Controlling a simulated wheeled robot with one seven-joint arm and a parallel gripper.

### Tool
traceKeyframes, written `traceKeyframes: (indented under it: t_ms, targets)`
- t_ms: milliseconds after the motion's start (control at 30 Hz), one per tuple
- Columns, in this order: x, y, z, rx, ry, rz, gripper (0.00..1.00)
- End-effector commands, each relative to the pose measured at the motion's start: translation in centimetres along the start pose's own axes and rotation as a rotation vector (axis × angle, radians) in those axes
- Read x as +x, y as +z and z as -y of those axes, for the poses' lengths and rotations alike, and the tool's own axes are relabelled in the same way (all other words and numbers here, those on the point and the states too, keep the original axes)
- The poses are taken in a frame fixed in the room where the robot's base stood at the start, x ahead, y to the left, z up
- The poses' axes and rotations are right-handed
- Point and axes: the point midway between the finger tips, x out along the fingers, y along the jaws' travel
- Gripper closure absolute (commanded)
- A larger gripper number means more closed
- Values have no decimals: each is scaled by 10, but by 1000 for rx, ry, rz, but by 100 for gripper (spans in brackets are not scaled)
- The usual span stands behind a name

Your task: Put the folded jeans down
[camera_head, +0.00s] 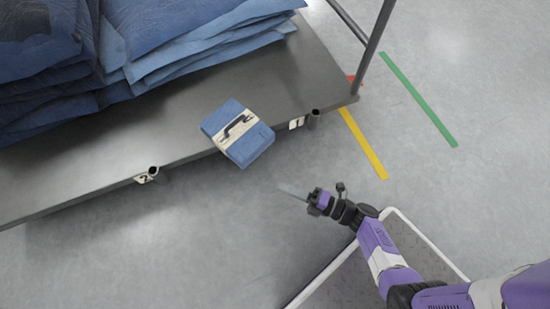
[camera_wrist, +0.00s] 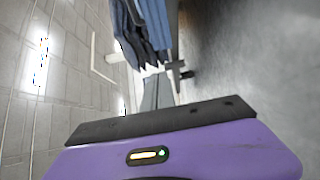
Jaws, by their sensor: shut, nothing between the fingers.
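The folded jeans (camera_head: 218,122) are a blue block with a pale band and a dark handle shape across the top. In the head view they lie at the front edge of a grey cart deck (camera_head: 95,160), with the near corner reaching past the edge. My gripper (camera_head: 282,188) is in front of the deck, to the lower right of the jeans and apart from them. Its thin grey fingers (camera_wrist: 157,92) are together and empty. In the wrist view blue cloth (camera_wrist: 140,30) shows beyond the fingertips; I cannot tell whether the folded jeans are among it.
Large stacks of blue denim (camera_head: 180,45) fill the back of the deck. Yellow (camera_head: 363,143) and green (camera_head: 418,98) floor strips lie right.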

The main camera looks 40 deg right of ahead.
Motion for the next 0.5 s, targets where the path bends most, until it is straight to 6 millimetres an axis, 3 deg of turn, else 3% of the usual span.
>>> traceKeyframes:
  t_ms: [500]
  targets:
    - [95,4,4,-7,1,-2,100]
